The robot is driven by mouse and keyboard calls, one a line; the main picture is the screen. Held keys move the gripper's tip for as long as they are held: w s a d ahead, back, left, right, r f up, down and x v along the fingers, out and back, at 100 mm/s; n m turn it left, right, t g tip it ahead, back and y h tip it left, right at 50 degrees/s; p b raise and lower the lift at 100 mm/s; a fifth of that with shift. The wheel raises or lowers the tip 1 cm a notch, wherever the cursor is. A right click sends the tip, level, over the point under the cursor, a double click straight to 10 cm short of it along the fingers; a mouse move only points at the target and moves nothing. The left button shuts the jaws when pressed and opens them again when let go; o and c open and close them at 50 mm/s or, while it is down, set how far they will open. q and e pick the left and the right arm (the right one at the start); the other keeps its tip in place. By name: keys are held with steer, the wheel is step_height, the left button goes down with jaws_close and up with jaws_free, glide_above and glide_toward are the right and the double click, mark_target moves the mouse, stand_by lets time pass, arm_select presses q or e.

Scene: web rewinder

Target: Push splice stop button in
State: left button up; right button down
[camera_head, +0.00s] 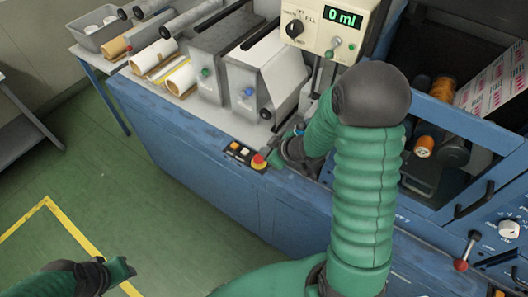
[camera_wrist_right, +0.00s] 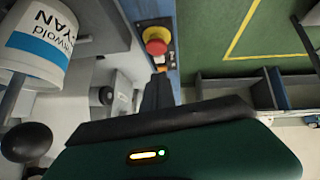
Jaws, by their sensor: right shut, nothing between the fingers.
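A small control panel (camera_head: 231,155) on the front edge of the blue machine carries a red mushroom button on a yellow base (camera_head: 259,161) and small orange and white buttons (camera_head: 240,150). No label is readable, so I cannot tell which is the splice stop. The red button also shows at the top of the right wrist view (camera_wrist_right: 157,40), with smaller buttons below it (camera_wrist_right: 162,66). My right gripper (camera_head: 277,158) is shut and empty, close to the panel's right end; its dark fingers (camera_wrist_right: 157,90) point at the panel. Contact cannot be told. My left gripper (camera_head: 124,268) is at lower left, away from the machine.
Grey housings (camera_head: 205,60) and rolls (camera_head: 150,57) stand on the bench behind the panel. A dispenser reading 0 ml (camera_head: 325,30) stands further back. A lever with a red knob (camera_head: 461,265) is at right. The green floor (camera_head: 130,190) at left is clear.

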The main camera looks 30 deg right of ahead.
steer(key=a+p+v, duration=0.1)
steer(key=v, duration=0.5)
steer(key=shift+d+r+p, duration=0.25)
steer(key=shift+d+p, duration=0.05)
steer(key=shift+w+d, duration=0.1)
steer(key=shift+d, duration=0.05)
steer(key=shift+w, duration=0.15)
steer(key=s+a+r+m+g+h, duration=0.1)
steer(key=s+a+m+g, duration=0.4)
steer(key=s+a, duration=0.5)
steer(key=shift+s+a+g+h, duration=0.3)
steer(key=shift+a+h, duration=0.1)
steer(key=shift+a, duration=0.6)
steer(key=shift+a+r, duration=0.1)
steer(key=shift+a, duration=0.2)
